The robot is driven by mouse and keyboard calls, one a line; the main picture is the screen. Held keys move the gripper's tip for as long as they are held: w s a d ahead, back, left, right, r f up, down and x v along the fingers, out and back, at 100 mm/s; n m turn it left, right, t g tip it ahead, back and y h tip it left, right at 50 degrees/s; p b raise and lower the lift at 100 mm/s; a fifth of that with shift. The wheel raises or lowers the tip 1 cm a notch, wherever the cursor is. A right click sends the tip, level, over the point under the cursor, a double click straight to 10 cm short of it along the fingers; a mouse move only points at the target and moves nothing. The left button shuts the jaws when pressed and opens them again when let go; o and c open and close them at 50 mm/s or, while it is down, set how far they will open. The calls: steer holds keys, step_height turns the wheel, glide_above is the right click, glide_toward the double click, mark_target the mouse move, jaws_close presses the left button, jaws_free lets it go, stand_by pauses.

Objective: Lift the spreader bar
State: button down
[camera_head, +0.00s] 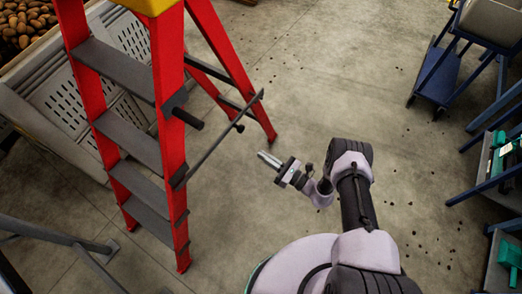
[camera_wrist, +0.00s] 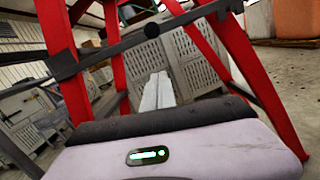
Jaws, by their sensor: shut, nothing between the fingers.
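A red stepladder (camera_head: 176,140) with grey steps stands open at the left of the head view. Its dark spreader bar (camera_head: 217,145) runs slantwise between the ladder's near and far legs, with a small round knob partway along. In the wrist view the fingers of my gripper (camera_wrist: 157,92) are together, pointing below the bar.
A grey slatted bin (camera_head: 60,100) stands behind the ladder, with a crate of potatoes (camera_head: 22,25) at the upper left. A blue cart (camera_head: 445,75) and shelving (camera_head: 495,165) line the right side. The concrete floor between is open, with scattered crumbs.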

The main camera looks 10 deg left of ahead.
steer(key=w+a+r+b, duration=0.2)
steer(key=w+a+r, duration=0.1)
steer(key=a+r, duration=0.2)
steer(key=shift+x, duration=1.05)
steer(key=shift+f, duration=0.1)
